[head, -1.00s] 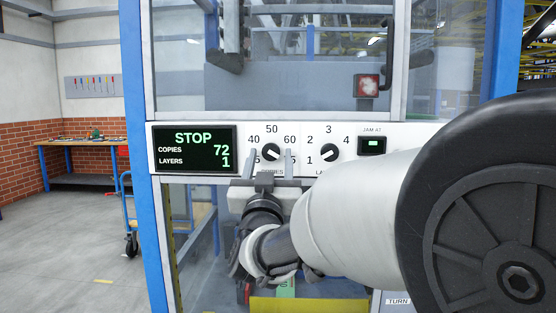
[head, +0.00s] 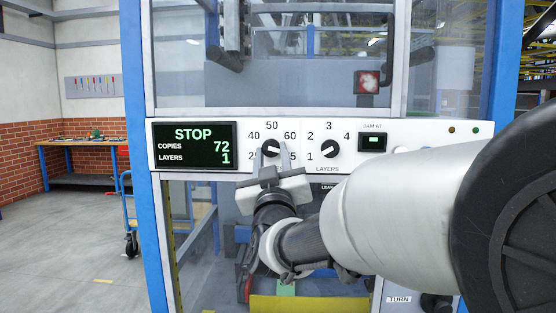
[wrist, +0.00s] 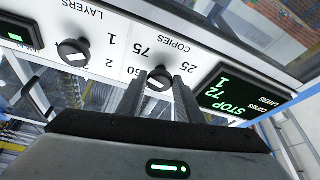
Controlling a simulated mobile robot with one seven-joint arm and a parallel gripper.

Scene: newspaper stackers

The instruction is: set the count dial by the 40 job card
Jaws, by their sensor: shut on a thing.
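The count dial (head: 271,147), labelled COPIES in the wrist view (wrist: 160,77), is a black knob with a white mark on a white panel. Its scale shows 40, 50 and 60, with 25 and 75 in the wrist view. My gripper (head: 271,153) reaches up from below, and its two fingers close on the knob from both sides; the fingers also show in the wrist view (wrist: 160,95). I cannot tell exactly where the mark points. The display (head: 195,147) reads STOP, COPIES 72, LAYERS 1. I cannot make out a 40 job card.
The LAYERS dial (head: 328,148) sits close to the right, pointing toward 1. Right of it is the JAM AT window (head: 373,142) with a green light. Glass panes and blue posts (head: 143,200) frame the panel. Open floor lies left, with a workbench (head: 82,160) behind.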

